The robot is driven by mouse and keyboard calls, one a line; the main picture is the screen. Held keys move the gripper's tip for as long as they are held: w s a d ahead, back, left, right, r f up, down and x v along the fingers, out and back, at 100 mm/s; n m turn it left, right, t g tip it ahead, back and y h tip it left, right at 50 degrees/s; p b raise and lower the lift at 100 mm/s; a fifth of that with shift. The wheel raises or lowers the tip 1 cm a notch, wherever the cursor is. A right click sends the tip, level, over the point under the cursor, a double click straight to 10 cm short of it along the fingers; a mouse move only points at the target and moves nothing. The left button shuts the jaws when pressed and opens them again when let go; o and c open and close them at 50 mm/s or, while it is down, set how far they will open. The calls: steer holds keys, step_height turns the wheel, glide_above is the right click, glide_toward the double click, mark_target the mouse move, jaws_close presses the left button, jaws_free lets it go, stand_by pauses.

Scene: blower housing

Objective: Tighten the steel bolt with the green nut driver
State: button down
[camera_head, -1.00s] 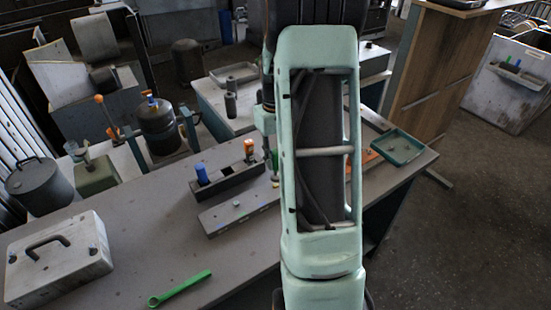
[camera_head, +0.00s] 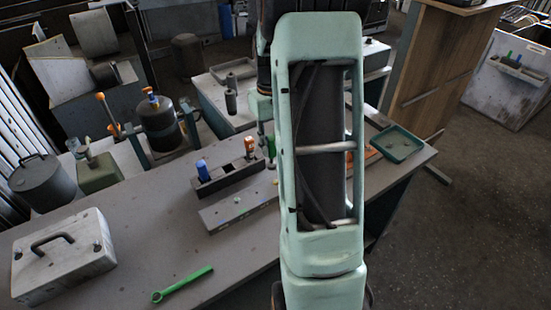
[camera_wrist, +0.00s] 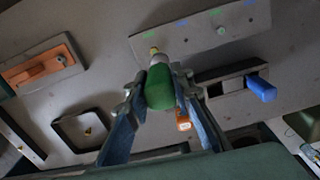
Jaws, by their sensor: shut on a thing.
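My gripper (camera_wrist: 160,92) is shut on the green nut driver (camera_wrist: 160,88) in the wrist view, with a finger on each side of its handle. The driver's metal shaft points towards the grey plate (camera_wrist: 183,44). A steel bolt head (camera_wrist: 221,31) stands on that plate, to the right of the driver's tip and apart from it in the picture. In the head view the plate (camera_head: 222,213) lies on the bench, and the green handle (camera_head: 271,147) shows beside my arm. My arm hides most of my gripper there. A small yellow part (camera_wrist: 154,50) shows by the shaft; its contact is unclear.
A black rack (camera_head: 229,180) behind the plate holds a blue-handled driver (camera_head: 202,170) and an orange-handled driver (camera_head: 249,146). A green wrench (camera_head: 182,285) and a grey case (camera_head: 60,262) lie left. A green tray (camera_head: 398,143) sits right. The bench front is mostly clear.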

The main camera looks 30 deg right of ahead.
steer(key=a+b, duration=0.6)
steer(key=a, duration=0.7)
steer(key=shift+s+d+f+b, duration=0.1)
steer(key=shift+f+b, duration=1.8)
steer(key=shift+f, duration=0.75)
steer(key=shift+f, duration=0.3)
